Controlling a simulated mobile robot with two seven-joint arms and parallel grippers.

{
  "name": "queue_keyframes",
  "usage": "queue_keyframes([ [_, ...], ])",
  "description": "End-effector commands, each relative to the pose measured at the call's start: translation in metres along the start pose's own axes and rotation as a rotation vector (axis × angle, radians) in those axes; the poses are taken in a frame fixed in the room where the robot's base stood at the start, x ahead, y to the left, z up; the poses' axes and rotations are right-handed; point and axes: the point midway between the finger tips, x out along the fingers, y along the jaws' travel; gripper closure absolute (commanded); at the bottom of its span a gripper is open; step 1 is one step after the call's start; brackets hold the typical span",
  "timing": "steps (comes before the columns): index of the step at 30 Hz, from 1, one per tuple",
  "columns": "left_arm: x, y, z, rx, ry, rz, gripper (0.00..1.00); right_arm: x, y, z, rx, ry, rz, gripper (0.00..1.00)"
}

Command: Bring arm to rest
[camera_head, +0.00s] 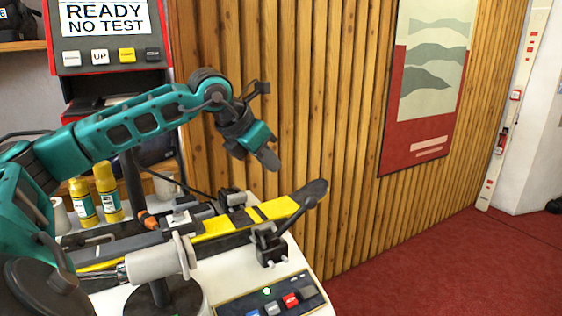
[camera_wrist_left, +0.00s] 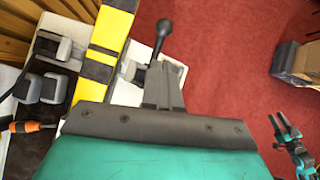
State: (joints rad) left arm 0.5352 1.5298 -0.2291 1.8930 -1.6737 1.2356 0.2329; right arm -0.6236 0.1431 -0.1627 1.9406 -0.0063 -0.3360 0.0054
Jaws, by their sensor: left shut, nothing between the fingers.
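My left arm (camera_head: 130,122) is teal and dark grey and reaches in from the left over the bench. Its gripper (camera_head: 271,160) is shut and empty, pointing down and right in the air above the ski's tip end. In the left wrist view its dark shut fingers (camera_wrist_left: 160,88) show above the teal housing, apart from the ski. A teal and black gripper (camera_wrist_left: 279,122), seemingly my right one, is small at the right edge of the left wrist view. Its jaws are too small to judge. The right arm is not in the head view.
A yellow and black ski (camera_head: 222,226) lies clamped along the white bench (camera_head: 225,280). Yellow bottles (camera_head: 108,190), a test display (camera_head: 105,18) and a slatted wood wall (camera_head: 300,120) stand behind. Red floor (camera_head: 430,260) is clear at right.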

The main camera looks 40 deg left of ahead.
Motion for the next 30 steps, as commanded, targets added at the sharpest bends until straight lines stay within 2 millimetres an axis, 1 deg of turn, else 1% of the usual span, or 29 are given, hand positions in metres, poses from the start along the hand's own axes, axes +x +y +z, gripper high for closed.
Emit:
queue_keyframes([
  [8,0.001,-0.001,0.0,0.0,0.0,-0.004,1.0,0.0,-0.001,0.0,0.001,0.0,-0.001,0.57],
  [11,0.013,-0.014,-0.003,-0.01,-0.001,-0.061,1.0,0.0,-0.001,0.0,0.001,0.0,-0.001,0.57],
  [14,0.039,-0.05,-0.011,-0.05,-0.009,-0.22,1.0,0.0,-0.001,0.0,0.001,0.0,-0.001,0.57],
  [15,0.052,-0.072,-0.016,-0.082,-0.014,-0.315,1.0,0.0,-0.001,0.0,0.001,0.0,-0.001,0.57],
  [17,0.072,-0.111,-0.024,-0.164,-0.028,-0.487,1.0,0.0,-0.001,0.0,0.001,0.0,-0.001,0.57],
  [18,0.083,-0.138,-0.03,-0.242,-0.04,-0.61,1.0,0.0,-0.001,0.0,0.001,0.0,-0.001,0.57],
  [20,0.093,-0.172,-0.037,-0.377,-0.06,-0.775,1.0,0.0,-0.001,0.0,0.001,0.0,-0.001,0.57],
  [21,0.099,-0.191,-0.041,-0.482,-0.073,-0.873,1.0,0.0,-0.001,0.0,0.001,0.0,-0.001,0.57],
  [23,0.106,-0.212,-0.046,-0.656,-0.092,-0.999,1.0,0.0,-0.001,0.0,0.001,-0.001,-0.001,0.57],
  [24,0.111,-0.222,-0.05,-0.783,-0.104,-1.067,1.0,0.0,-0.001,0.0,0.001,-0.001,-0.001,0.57],
  [26,0.119,-0.232,-0.057,-0.99,-0.12,-1.147,1.0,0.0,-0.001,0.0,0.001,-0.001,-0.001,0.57],
  [28,0.133,-0.237,-0.069,-1.253,-0.134,-1.204,1.0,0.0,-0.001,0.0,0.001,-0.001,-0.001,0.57],
  [29,0.141,-0.237,-0.076,-1.373,-0.136,-1.215,1.0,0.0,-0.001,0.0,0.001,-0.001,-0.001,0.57],
  [30,0.151,-0.237,-0.088,-1.536,-0.138,-1.216,1.0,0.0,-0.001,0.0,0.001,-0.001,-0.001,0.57],
])
